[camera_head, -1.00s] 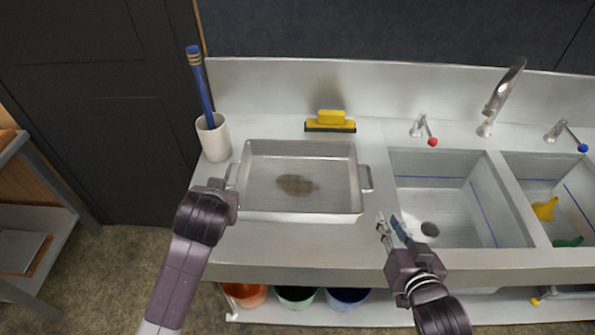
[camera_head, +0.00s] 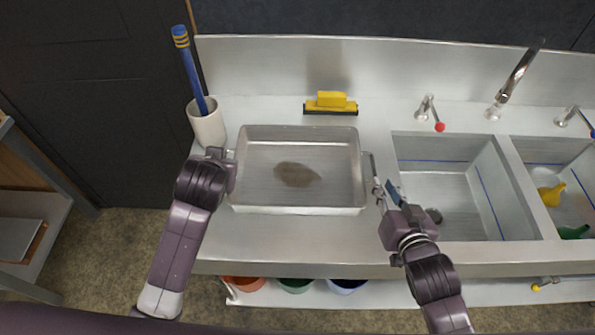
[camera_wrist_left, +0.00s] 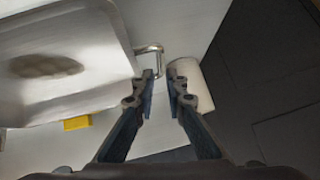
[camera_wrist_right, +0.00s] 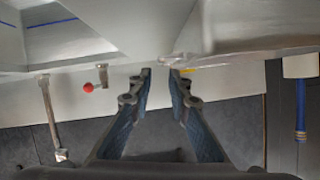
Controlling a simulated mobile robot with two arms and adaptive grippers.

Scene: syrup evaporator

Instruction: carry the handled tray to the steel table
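The handled tray (camera_head: 300,207) is a shallow steel pan with a brown stain on its floor. It sits on the counter left of the sinks. My left gripper (camera_head: 224,153) is at its left handle, mostly hidden by my wrist. My right gripper (camera_head: 385,190) is open and empty by the right handle (camera_head: 368,168). In the right wrist view its fingertips (camera_wrist_right: 160,71) are close to the tray (camera_wrist_right: 250,30); contact is unclear. A grey metal stand (camera_head: 48,165), perhaps the steel table, shows partly at far left.
A white cup (camera_head: 207,127) with a blue-handled brush (camera_head: 192,70) stands near the tray's left back corner. A yellow squeegee (camera_head: 331,102) lies behind the tray. Sinks (camera_head: 450,190) and a tap (camera_head: 515,80) are right. Bare counter (camera_head: 300,240) lies in front.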

